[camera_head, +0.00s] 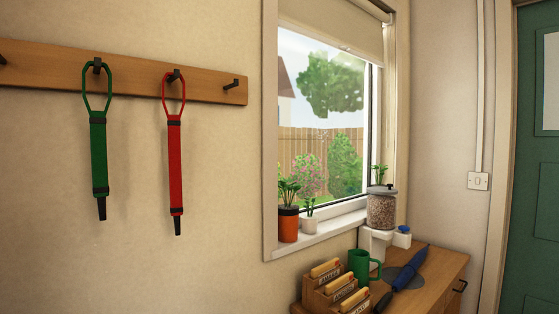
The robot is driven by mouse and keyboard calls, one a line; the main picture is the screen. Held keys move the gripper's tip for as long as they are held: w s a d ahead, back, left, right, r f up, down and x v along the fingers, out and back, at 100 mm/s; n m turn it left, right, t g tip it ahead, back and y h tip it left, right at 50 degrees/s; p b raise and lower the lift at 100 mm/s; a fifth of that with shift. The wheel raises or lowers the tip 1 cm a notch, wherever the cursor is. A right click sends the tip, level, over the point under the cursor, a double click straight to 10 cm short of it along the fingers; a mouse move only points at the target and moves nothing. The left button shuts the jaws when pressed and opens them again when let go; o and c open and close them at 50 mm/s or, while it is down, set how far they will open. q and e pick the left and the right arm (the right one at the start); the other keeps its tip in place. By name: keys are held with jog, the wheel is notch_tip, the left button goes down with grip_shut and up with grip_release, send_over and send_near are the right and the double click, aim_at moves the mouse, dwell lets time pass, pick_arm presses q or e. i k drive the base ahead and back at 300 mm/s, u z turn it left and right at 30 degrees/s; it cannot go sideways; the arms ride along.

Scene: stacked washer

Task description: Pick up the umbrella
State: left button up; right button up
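A folded dark blue umbrella (408,270) lies slantwise on top of the wooden cabinet (447,262) at the lower right. Its thin tip points up and to the right, and its black handle end points down toward the bottom edge of the view. The umbrella lies partly over a dark grey round mat. Neither of my grippers shows in the head view, and nothing is seen touching the umbrella.
Left of the umbrella are a green mug (359,267) and a stepped wooden rack (327,292). Behind are a jar dispenser (381,208) and a small blue-lidded jar (402,237). A green door (530,200) stands right.

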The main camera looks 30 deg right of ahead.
aim_at(410, 270)
jog(key=z, duration=0.6)
jog(key=k, duration=0.8)
jog(key=z, duration=0.9)
jog(key=k, duration=0.4)
jog(key=u, duration=0.1)
jog(key=i, duration=0.8)
jog(key=z, duration=0.25)
